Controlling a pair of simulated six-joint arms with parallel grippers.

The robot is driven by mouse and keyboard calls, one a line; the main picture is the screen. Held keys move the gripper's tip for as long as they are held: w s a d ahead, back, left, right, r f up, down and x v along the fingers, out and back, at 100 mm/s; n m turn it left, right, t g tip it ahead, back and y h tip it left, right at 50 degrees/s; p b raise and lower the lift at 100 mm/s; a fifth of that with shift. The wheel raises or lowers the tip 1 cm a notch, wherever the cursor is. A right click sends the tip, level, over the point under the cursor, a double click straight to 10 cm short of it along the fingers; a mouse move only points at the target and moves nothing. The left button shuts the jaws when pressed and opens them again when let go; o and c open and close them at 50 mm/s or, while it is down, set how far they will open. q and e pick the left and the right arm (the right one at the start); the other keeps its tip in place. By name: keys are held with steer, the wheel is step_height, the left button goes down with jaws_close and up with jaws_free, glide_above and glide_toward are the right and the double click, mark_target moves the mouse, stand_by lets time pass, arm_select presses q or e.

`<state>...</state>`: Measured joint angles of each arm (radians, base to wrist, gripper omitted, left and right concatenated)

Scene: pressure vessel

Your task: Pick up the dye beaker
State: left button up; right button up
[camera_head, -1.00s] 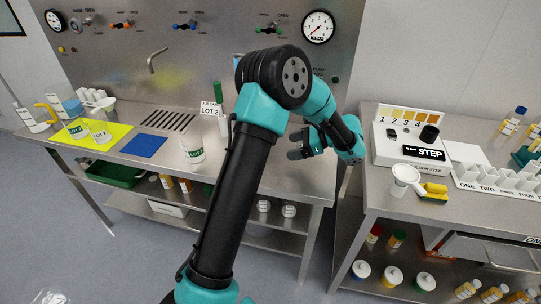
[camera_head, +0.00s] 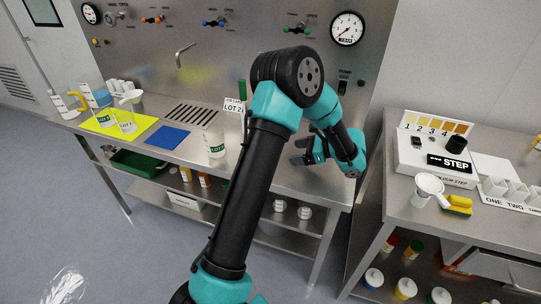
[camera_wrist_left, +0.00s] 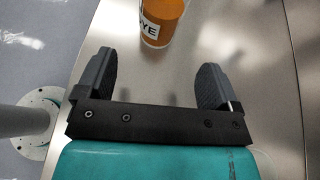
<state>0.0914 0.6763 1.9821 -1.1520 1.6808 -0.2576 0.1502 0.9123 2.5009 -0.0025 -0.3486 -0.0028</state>
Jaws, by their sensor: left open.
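The dye beaker (camera_wrist_left: 163,16) shows in the left wrist view as an orange beaker with a white label reading "YE", the rest cut off. It stands on the steel bench at the top edge of that view, and its upper part is out of frame. I cannot make it out in the head view, where my left arm covers part of the bench. My left gripper (camera_wrist_left: 156,64) is open and empty, with the beaker ahead of its fingertips and apart from them. In the head view the left gripper (camera_head: 299,152) is low over the bench's right part. My right gripper is not in view.
A labelled white beaker (camera_head: 215,143) stands left of my arm. A blue mat (camera_head: 167,138) and a yellow mat (camera_head: 147,121) with beakers lie farther left. A second bench (camera_head: 400,214) stands at right, across a gap, with a funnel (camera_head: 428,187) and sponge (camera_head: 458,205).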

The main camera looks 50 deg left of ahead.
arm_select(q)
steer(key=shift+x, duration=2.35)
steer(key=shift+x, duration=2.65)
steer(key=shift+d+f, duration=0.1)
steer(key=shift+f, duration=0.05)
steer(key=c, duration=1)
